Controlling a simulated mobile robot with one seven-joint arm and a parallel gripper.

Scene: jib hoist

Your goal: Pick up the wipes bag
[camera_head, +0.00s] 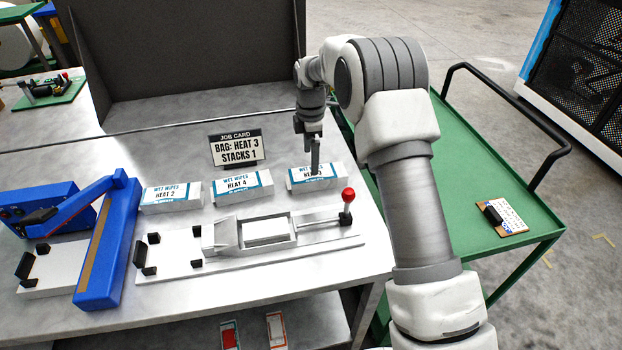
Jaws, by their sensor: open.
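Three white and teal wet wipes bags lie in a row on the grey worktable. The left one (171,197) reads HEAT 2 and the middle one (242,188) reads HEAT 4. The label of the right one (326,182) is partly covered by my gripper and seems to read HEAT 3. My gripper (315,170) points down at this right bag, its jaws open. I cannot tell whether the fingers touch the bag or straddle it. A job card (236,146) behind the row reads "BAG: HEAT 3, STACKS 1".
A metal slide fixture (225,262) with a red-knobbed lever (347,196) stands in front of the bags. A blue sealer (108,255) stands at left. A green cart (460,170) with a clipboard (500,217) is at right. The table behind the bags is mostly clear.

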